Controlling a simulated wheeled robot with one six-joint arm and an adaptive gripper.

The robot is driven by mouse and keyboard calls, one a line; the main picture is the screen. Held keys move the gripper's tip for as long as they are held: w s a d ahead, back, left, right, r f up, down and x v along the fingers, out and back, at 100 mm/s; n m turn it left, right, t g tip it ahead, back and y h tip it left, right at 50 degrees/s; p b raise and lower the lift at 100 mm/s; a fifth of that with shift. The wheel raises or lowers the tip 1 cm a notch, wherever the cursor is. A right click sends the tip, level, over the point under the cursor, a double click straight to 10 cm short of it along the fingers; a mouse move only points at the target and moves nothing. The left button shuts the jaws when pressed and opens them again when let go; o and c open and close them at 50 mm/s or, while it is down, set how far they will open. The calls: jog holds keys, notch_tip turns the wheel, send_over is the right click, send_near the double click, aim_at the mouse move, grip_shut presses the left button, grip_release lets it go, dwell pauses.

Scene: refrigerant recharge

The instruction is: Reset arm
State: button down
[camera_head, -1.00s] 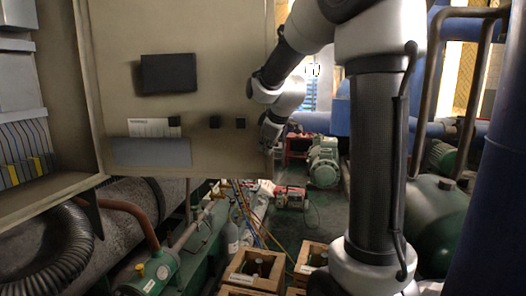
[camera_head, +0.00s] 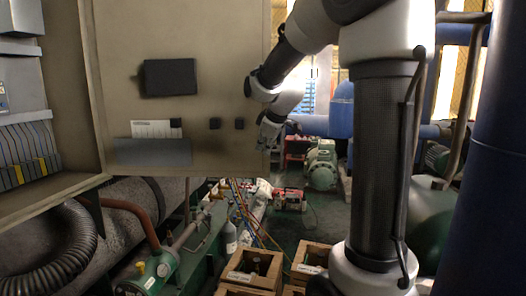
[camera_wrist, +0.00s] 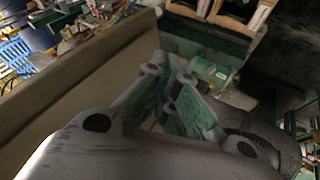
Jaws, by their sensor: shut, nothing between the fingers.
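My gripper (camera_head: 268,138) hangs at the end of my bent arm, at the right edge of the beige cabinet door (camera_head: 220,60) in the head view. In the wrist view my gripper (camera_wrist: 172,68) shows its linked fingers drawn together, with nothing held between them. The door also shows in the wrist view as a long beige slab (camera_wrist: 85,85) close on the left of the fingers. I cannot tell whether the gripper touches it.
Wooden crates (camera_head: 250,272) stand on the floor below. A green motor (camera_head: 321,165) and a red machine (camera_head: 290,199) lie farther back. A blue column (camera_head: 488,160) stands at the right. A corrugated black hose (camera_head: 65,250) lies at lower left.

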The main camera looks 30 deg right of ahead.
jog(key=v, duration=0.8)
jog(key=shift+d, duration=0.5)
